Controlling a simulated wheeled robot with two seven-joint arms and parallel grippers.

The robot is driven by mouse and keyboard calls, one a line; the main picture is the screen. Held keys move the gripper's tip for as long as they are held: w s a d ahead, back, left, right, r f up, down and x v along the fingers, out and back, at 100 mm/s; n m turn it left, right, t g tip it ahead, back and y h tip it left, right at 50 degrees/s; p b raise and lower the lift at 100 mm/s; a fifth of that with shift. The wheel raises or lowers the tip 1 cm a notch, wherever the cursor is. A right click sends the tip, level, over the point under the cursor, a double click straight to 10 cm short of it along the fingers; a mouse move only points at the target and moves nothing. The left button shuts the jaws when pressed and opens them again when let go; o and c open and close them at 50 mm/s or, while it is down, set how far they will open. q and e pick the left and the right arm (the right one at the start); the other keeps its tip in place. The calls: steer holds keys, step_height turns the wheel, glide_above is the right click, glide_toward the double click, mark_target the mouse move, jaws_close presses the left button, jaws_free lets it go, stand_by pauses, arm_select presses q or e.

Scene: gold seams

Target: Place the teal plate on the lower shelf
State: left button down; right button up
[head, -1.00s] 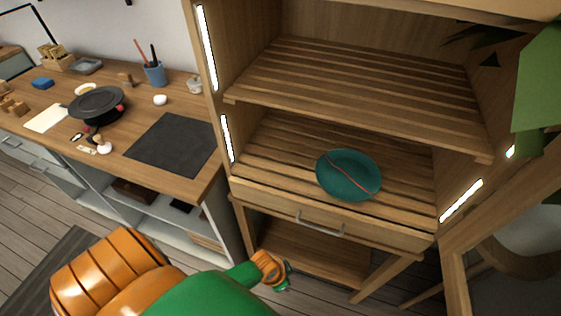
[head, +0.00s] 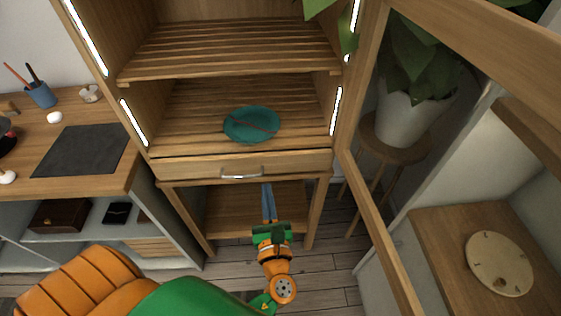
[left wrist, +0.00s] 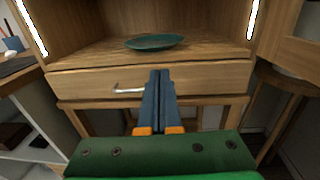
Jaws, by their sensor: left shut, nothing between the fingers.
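The teal plate (head: 251,124) with a thin reddish seam lies on the lower slatted shelf (head: 180,132) of the wooden cabinet. In the left wrist view the plate (left wrist: 155,42) rests on the shelf above the drawer front. My left gripper (head: 268,188) is in front of the cabinet, below the drawer handle and apart from the plate. Its two blue-grey fingers (left wrist: 160,75) are shut together with nothing between them. My right gripper is in neither view.
The drawer (head: 290,165) below the shelf is closed. An open cabinet door (head: 375,225) stands at the right, near a potted plant on a stool (head: 395,140). A workbench with a dark mat (head: 80,150) is at the left. Upper shelf (head: 230,50) is empty.

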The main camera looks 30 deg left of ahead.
arm_select(q)
glide_toward(259, 142)
steer(key=b+x, duration=0.2)
steer(key=x, duration=0.4)
steer(key=shift+w+a+f, duration=0.15)
steer(key=shift+w+a, duration=0.1)
steer(key=shift+w, duration=0.1)
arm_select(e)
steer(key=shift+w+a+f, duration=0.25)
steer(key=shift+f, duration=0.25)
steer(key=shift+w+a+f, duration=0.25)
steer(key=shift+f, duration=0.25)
